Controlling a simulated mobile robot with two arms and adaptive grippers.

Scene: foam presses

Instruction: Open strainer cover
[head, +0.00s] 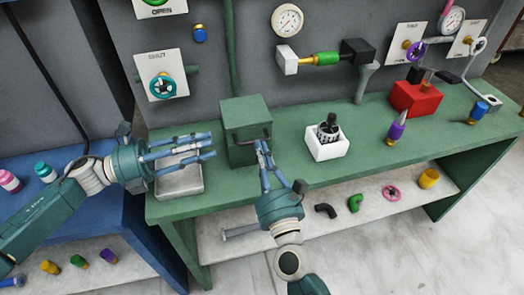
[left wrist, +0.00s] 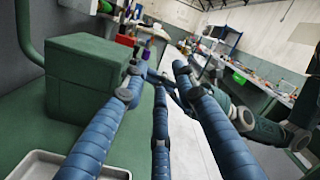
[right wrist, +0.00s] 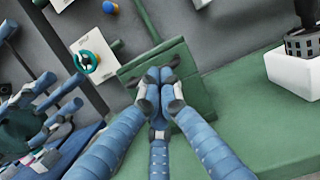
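The strainer is a green box (head: 243,112) on the green bench, with a thin dark handle (head: 238,143) on its front. Its cover looks closed. The box also shows in the left wrist view (left wrist: 85,65) and behind the fingers in the right wrist view (right wrist: 190,75). My right gripper (head: 264,150) is at the right part of the box's front, by the handle. Its fingers are drawn together (right wrist: 156,82); they hide whether the handle is between them. My left gripper (head: 208,146) is open and empty, left of the box, over a pale tray (head: 180,184).
A white holder (head: 327,147) with a dark item stands right of the box. A red box (head: 414,98) and a purple-topped fitting (head: 396,131) are further right. A panel with valves and gauges rises behind. The lower shelf (head: 350,232) holds several fittings.

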